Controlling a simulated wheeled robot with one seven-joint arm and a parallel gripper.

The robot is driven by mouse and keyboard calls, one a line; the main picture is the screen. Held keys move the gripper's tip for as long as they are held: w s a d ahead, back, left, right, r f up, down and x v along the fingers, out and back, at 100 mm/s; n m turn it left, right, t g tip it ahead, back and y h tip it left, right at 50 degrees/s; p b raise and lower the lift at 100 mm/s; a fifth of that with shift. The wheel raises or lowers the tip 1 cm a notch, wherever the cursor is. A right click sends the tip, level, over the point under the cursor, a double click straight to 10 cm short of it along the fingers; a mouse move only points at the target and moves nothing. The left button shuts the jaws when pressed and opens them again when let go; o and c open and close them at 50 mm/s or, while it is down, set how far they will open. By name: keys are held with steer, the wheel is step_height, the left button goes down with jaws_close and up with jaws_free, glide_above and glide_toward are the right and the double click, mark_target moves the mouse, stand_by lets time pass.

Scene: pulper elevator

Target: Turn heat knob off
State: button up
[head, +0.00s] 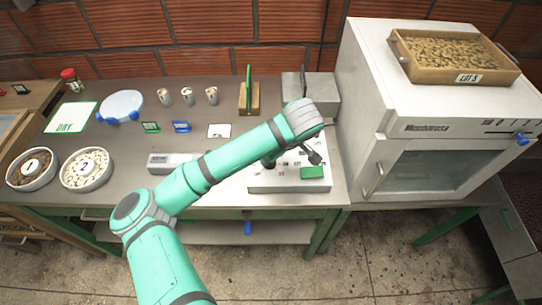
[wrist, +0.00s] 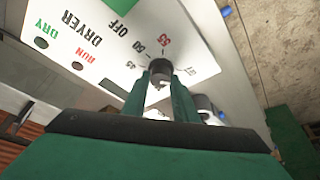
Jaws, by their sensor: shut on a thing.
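The control panel (head: 262,184) is a white box with a green label, standing at the front right of the bench. In the wrist view, its white face (wrist: 50,15) shows printed words such as DRYER, RUN and OFF. A dark round knob (wrist: 160,66) sits by the marks 45, 50 and 55; I take it for the heat knob. My gripper (wrist: 161,84) is shut on this knob, with green fingers on its two sides. The knob's pointer cannot be made out.
A white dryer cabinet (head: 425,160) stands to the right, with a wooden tray (head: 404,62) of beans on top. A grey box (head: 322,92) is behind the panel. Two bowls sit at the far left.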

steer(key=shift+n, duration=0.4)
steer(key=o, duration=1)
steer(key=shift+o, duration=0.2)
steer(key=shift+r, duration=0.1)
steer(key=shift+d+r, duration=0.1)
steer(key=shift+r, duration=0.2)
steer(key=v, duration=1)
steer(key=shift+d, duration=0.15)
